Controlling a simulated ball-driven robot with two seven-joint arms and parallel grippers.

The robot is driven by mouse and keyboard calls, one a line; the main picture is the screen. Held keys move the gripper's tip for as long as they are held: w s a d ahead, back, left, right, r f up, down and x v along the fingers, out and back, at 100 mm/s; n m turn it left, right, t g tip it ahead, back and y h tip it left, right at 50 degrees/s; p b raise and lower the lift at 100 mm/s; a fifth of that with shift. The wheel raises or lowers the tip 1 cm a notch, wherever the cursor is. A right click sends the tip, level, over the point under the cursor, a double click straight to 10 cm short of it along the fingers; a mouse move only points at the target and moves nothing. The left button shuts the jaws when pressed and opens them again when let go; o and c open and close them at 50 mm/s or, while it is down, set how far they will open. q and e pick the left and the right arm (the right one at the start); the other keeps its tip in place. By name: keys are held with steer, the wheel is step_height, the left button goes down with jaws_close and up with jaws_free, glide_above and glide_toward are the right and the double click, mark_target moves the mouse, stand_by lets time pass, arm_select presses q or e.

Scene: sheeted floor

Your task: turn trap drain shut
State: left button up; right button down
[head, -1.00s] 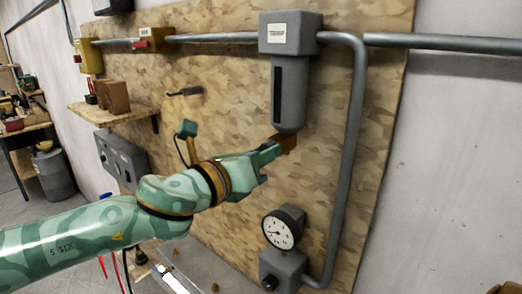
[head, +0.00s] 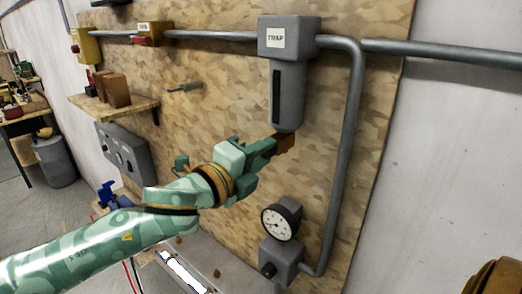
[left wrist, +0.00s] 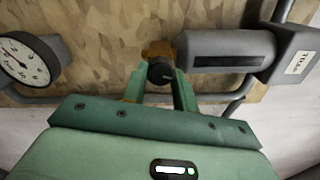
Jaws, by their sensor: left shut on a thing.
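The grey trap (head: 290,95), labelled TRAP, hangs from the pipe on the wood-chip board. Its drain (head: 286,143), a small brownish fitting, is at the trap's lower end. My left gripper (head: 270,147) reaches in from the lower left and is shut on the drain. In the left wrist view the trap (left wrist: 215,42) lies sideways at the upper right. The drain (left wrist: 160,70) shows there as a dark round knob with a brass part behind it, between the two green fingers of my left gripper (left wrist: 160,84). My right gripper is not in view.
A pressure gauge (head: 281,220) stands below the drain, near my left gripper. A grey pipe (head: 345,165) runs down on the right. A small shelf (head: 120,106) with brown blocks and a grey box (head: 122,152) are on the left.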

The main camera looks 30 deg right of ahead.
arm_select(q)
steer(key=shift+n, duration=1.6)
steer(key=o, duration=1)
steer(key=shift+w, duration=0.1)
steer(key=shift+c, duration=0.2)
steer(key=b+v, duration=0.5)
steer(key=v, duration=1.1)
steer(key=shift+a, duration=0.2)
steer(key=shift+r, duration=0.1)
